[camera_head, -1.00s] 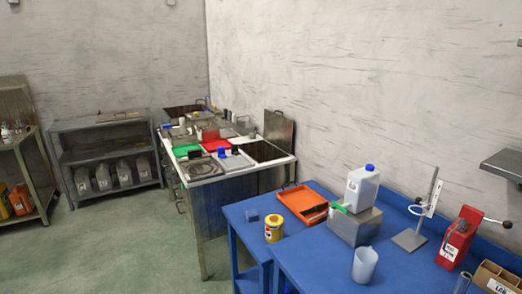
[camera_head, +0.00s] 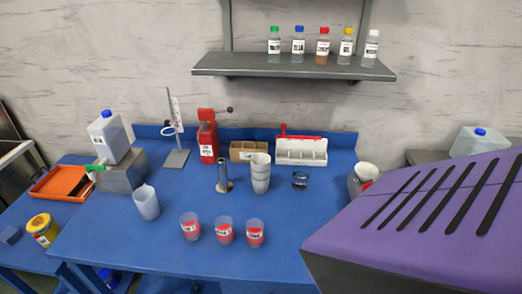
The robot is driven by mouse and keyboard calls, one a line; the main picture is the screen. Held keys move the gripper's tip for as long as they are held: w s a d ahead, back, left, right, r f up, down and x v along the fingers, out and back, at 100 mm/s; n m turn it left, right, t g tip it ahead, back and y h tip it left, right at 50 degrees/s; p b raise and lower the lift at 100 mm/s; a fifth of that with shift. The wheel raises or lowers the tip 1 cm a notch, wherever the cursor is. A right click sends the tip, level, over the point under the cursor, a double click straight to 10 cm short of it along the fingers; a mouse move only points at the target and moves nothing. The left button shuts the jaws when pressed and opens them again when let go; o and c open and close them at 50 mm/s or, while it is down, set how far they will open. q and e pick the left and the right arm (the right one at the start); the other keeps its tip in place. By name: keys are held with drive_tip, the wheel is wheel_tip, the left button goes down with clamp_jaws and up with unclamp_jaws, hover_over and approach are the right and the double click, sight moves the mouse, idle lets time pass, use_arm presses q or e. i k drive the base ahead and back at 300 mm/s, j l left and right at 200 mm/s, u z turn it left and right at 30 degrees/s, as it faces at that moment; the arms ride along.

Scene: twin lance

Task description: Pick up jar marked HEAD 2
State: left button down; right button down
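Three clear jars with red contents and white labels stand upright in a row near the front of the blue table (camera_head: 110,240): a left jar (camera_head: 190,227), a middle jar (camera_head: 224,231) and a right jar (camera_head: 255,233). Their labels are too small to read, so I cannot tell which one is marked HEAD 2. Neither of my grippers is in view.
A large purple slotted housing (camera_head: 400,225) fills the right side. Behind the jars stand stacked cups (camera_head: 260,173), a metal cylinder (camera_head: 224,178) and a small dark jar (camera_head: 300,180). A white jug (camera_head: 146,203) stands left. A shelf (camera_head: 290,68) with several bottles hangs above.

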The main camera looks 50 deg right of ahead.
sight(223, 223)
drive_tip(key=z, duration=1.1)
drive_tip(key=j+z, duration=1.15)
drive_tip(key=l, duration=0.1)
